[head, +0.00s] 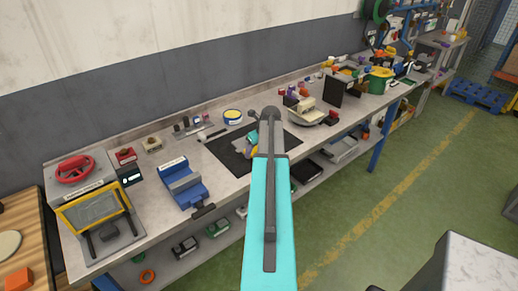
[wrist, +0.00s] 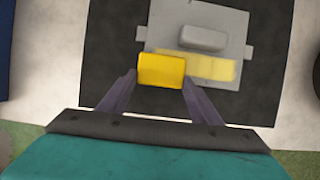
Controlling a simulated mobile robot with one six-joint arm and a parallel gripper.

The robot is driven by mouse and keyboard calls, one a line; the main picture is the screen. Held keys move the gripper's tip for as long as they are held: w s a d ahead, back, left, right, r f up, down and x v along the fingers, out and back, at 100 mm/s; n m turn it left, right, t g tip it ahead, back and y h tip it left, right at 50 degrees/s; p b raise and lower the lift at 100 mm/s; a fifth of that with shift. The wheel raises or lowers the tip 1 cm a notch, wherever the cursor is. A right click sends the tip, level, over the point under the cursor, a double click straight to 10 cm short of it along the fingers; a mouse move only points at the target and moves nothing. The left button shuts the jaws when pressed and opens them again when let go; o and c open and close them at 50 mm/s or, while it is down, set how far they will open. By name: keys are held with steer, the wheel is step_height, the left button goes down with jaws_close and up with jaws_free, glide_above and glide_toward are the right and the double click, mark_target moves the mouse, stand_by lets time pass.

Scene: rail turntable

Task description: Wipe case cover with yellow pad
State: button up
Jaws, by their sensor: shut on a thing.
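My gripper (wrist: 160,90) is shut on the yellow pad (wrist: 161,71) in the wrist view. The pad is at the near left edge of the grey case cover (wrist: 165,38). I cannot tell whether the pad touches the cover. The cover has a raised block on top and a pale yellow smear (wrist: 210,67) along its near side, just right of the pad. The cover lies on a black mat (wrist: 265,70). In the head view my arm hides most of the cover and gripper, and the mat (head: 227,158) shows on the bench.
A blue vise (head: 183,188) stands left of the mat on the workbench (head: 150,222). A yellow-framed box with a red handwheel (head: 75,168) is farther left. A yellow tin (head: 233,117) sits behind the mat.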

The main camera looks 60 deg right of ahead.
steer(key=shift+a+f, duration=0.1)
steer(key=shift+a, duration=0.2)
steer(key=shift+d, duration=0.15)
steer(key=shift+s+d+p, duration=0.15)
steer(key=shift+s+d, duration=0.1)
steer(key=shift+d, duration=0.45)
steer(key=shift+s+d+p, duration=0.15)
steer(key=shift+s+d, duration=0.05)
steer(key=shift+d, duration=0.5)
steer(key=shift+d, duration=0.15)
steer(key=shift+s+d, duration=0.25)
steer(key=shift+d, duration=0.45)
steer(key=shift+s+d, duration=0.2)
steer(key=shift+d, duration=0.45)
steer(key=shift+d, duration=0.1)
steer(key=shift+s+d+p, duration=0.2)
steer(key=shift+s+d, duration=0.1)
steer(key=shift+d, duration=0.45)
steer(key=shift+s+d+p, duration=0.2)
steer(key=shift+s+d, duration=0.05)
steer(key=shift+d, duration=0.45)
steer(key=shift+d, duration=0.1)
steer(key=shift+s+d, duration=0.25)
steer(key=shift+d, duration=0.45)
steer(key=shift+s+d, duration=0.2)
steer(key=shift+d, duration=0.45)
